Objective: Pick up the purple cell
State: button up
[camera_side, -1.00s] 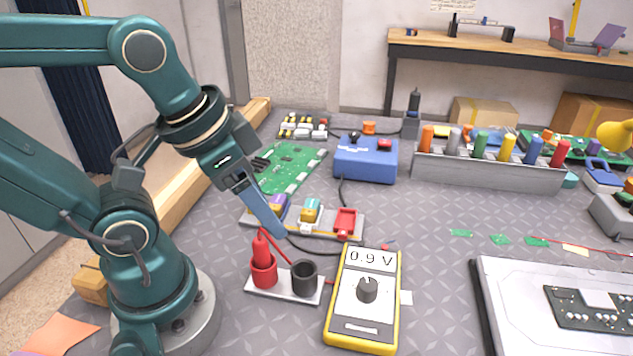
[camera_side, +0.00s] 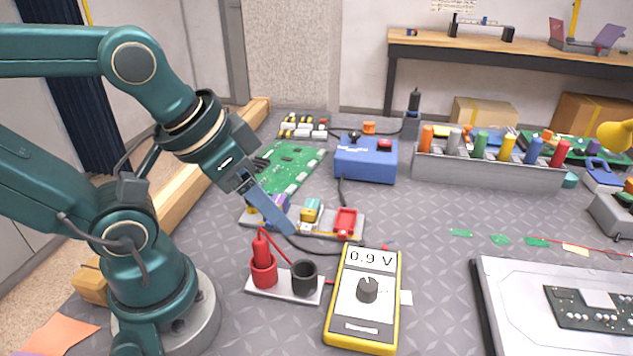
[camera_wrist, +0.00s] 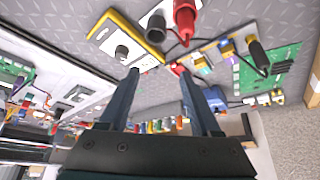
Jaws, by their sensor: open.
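The purple cell (camera_side: 281,201) sits in the left part of a small grey tray (camera_side: 331,233), partly hidden behind my gripper's finger. In the wrist view the purple cell (camera_wrist: 226,46) is small, up and to the right of the fingers. My gripper (camera_side: 287,230) slants down in front of the tray. In the wrist view its two fingers (camera_wrist: 160,73) are spread with nothing between them. A teal and yellow cell (camera_side: 311,211) stands in the middle of the tray.
A yellow multimeter (camera_side: 340,319) reading 0.9 V lies in front. Left of it, a red probe (camera_side: 263,266) stands beside a black cup (camera_side: 304,278). A blue box (camera_side: 366,160) and green circuit board (camera_side: 290,168) are behind the tray. Bare mat lies right of the tray.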

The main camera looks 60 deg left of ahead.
jog(key=shift+c, duration=0.2)
jog(key=shift+c, duration=0.9)
